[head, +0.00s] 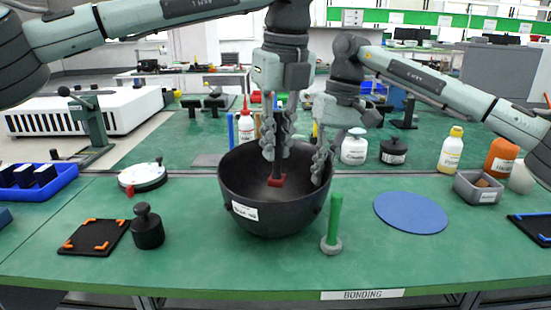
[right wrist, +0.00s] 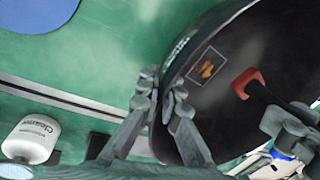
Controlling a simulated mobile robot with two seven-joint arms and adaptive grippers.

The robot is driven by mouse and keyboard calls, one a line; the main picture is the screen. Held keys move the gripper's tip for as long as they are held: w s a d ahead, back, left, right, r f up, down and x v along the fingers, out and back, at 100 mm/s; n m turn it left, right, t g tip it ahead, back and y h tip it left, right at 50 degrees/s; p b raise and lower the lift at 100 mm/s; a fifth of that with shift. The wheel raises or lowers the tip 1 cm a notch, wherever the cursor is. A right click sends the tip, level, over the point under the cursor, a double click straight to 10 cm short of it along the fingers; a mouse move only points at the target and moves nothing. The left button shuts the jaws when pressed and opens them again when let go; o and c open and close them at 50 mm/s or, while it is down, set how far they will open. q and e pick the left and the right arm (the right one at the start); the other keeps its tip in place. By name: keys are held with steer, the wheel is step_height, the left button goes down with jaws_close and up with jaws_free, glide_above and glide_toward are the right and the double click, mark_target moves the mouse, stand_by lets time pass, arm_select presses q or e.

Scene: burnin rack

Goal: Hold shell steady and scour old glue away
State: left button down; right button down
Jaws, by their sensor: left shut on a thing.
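The shell is a large black bowl (head: 290,222) with a white label, open side up on the green bench. My left gripper (head: 277,148) is over the bowl, shut on a dark-handled scouring tool with a red head (head: 277,181). The red head is down inside the bowl; whether it touches the wall I cannot tell. My right gripper (head: 321,170) is at the bowl's right rim, one finger on each side, shut on it. In the right wrist view, an orange glue patch (right wrist: 205,68) inside a pale square outline shows on the shell's inner wall, near the red head (right wrist: 244,82).
A green rod on a grey base (head: 334,218) stands just front right of the bowl. A blue disc (head: 410,212) lies to the right. A black weight (head: 147,230) and a black plate with orange corners (head: 93,237) are at left. Bottles stand behind.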

mark_target(274, 171)
arm_select(q)
steer(key=shift+f, duration=3.25)
steer(key=shift+w+d+f, duration=0.1)
steer(key=shift+w+f, duration=0.5)
steer(key=shift+w, duration=0.25)
steer(key=shift+w+d, duration=0.15)
steer(key=shift+w, duration=2.1)
steer(key=shift+s+a, duration=0.15)
steer(key=shift+s, duration=1.35)
steer(key=shift+s+a, duration=0.1)
steer(key=shift+s, duration=1.4)
steer(key=shift+s+a, duration=0.1)
steer(key=shift+a, duration=0.2)
steer(key=shift+w+d, duration=0.15)
steer(key=shift+w, duration=1.35)
steer(key=shift+w+d, duration=0.1)
steer(key=shift+w, duration=1.4)
steer(key=shift+s+a, duration=0.15)
steer(key=shift+s, duration=1.25)
steer(key=shift+s+a, duration=0.1)
steer(key=shift+s, duration=1.3)
steer(key=shift+s+r, duration=0.2)
steer(key=shift+r, duration=3.85)
